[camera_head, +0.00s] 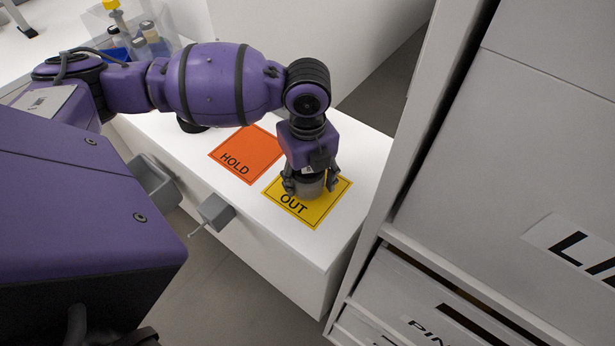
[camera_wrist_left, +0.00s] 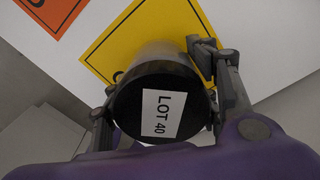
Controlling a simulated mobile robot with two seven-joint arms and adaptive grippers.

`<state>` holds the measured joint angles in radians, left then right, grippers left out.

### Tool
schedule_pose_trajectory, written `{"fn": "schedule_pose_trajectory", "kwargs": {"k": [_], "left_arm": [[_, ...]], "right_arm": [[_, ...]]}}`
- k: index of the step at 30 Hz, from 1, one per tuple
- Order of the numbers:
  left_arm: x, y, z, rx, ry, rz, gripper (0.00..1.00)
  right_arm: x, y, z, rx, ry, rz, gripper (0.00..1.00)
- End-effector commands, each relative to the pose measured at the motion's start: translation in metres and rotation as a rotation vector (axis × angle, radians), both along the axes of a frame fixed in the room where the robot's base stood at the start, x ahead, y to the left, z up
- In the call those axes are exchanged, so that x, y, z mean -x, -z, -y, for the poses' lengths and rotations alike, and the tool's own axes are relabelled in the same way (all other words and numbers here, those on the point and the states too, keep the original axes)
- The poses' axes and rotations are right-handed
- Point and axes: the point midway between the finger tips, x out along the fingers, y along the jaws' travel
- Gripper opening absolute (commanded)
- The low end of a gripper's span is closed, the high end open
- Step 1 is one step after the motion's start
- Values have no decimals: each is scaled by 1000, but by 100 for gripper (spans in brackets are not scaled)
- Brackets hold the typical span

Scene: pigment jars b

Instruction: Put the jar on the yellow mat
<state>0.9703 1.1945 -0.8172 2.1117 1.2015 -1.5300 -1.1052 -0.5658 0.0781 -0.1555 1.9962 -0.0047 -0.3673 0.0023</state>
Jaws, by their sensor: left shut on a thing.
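The jar (camera_wrist_left: 130,105) has a dark lid with a white label reading LOT 40, and a greyish body. In the head view the jar (camera_head: 309,188) is at the yellow mat (camera_head: 316,212), which is marked OUT. My left gripper (camera_head: 311,184) is shut around the jar, one finger on each side; in the left wrist view the gripper (camera_wrist_left: 155,100) has its fingers at both sides of the lid. The jar appears upright, over or on the yellow mat; I cannot tell whether its base touches. My right gripper is in neither view.
An orange mat (camera_head: 246,154) marked HOLD lies to the left of the yellow one on the white counter (camera_head: 355,150). A clear bin (camera_head: 135,30) with bottles stands at the back left. A tall grey cabinet (camera_head: 500,150) rises at the right. The counter's front edge is close to the mats.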

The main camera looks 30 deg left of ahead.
Motion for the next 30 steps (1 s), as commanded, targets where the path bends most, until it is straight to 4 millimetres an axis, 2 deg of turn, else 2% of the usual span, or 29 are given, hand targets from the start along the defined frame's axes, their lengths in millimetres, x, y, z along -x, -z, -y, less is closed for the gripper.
{"fn": "schedule_pose_trajectory", "kwargs": {"k": [3,4,8,20,23,30], "left_arm": [[0,3,0,0,0,0,24],[0,3,0,0,0,0,58],[0,3,0,0,0,0,74],[0,-3,0,-1,0,1,74],[-1,-17,0,0,0,4,74],[-1,-69,0,0,0,5,74]], "right_arm": [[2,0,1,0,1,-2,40],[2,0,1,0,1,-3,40],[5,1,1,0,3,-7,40],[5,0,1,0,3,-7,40],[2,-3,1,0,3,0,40],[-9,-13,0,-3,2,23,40]]}}
